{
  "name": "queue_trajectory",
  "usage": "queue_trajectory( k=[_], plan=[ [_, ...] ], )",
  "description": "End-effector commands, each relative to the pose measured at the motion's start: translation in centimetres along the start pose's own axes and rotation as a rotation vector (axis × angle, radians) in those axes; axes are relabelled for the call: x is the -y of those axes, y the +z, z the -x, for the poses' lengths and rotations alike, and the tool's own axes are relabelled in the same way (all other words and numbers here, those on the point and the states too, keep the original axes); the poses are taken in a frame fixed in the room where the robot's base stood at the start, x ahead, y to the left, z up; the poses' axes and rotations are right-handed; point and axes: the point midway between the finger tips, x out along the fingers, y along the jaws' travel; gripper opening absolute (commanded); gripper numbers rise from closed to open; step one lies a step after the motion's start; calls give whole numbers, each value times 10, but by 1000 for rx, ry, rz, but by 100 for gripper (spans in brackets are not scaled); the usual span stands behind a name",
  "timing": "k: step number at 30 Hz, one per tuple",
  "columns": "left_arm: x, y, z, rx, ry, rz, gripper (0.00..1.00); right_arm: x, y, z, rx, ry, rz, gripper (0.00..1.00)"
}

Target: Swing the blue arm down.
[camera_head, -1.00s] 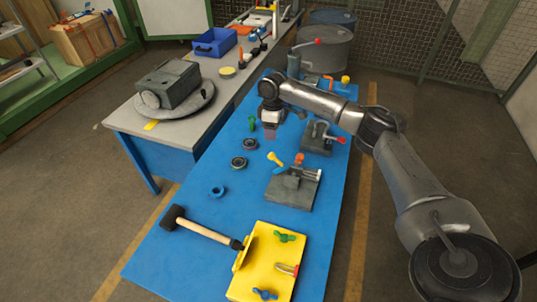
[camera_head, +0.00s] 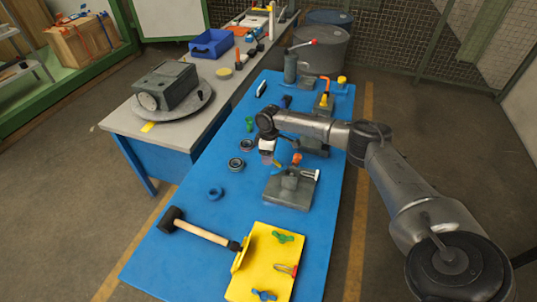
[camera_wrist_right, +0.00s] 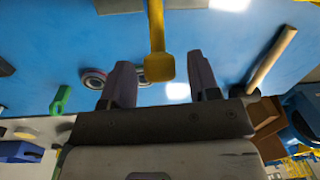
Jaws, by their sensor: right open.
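A grey fixture (camera_head: 290,190) with an orange knob (camera_head: 297,158) sits on the blue table. A yellow-tipped lever (camera_head: 277,164) stands at its left side, partly hidden by my right gripper (camera_head: 267,161). The blue part of that lever cannot be made out against the table. In the right wrist view the lever's yellow end (camera_wrist_right: 158,66) lies between my open right fingers, with its stem running up to the top edge. No clear contact shows. My left gripper is not in view.
Two dark rings (camera_head: 240,164) lie left of the fixture. A mallet (camera_head: 200,231) and a yellow panel (camera_head: 268,262) with small green and blue parts are in front. A second fixture (camera_head: 314,144) stands behind my right arm.

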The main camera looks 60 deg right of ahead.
Motion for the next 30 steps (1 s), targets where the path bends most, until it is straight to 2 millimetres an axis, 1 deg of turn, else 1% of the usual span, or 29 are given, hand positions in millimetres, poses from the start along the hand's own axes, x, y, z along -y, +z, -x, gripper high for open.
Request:
queue_trajectory(
  k=[5,22,30],
  plan=[
    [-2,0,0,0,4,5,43,0,0,0,0,0,0,55],
    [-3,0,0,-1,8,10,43,0,0,0,0,1,0,0],
    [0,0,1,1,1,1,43,2,-3,0,-8,2,6,0]
  ],
)
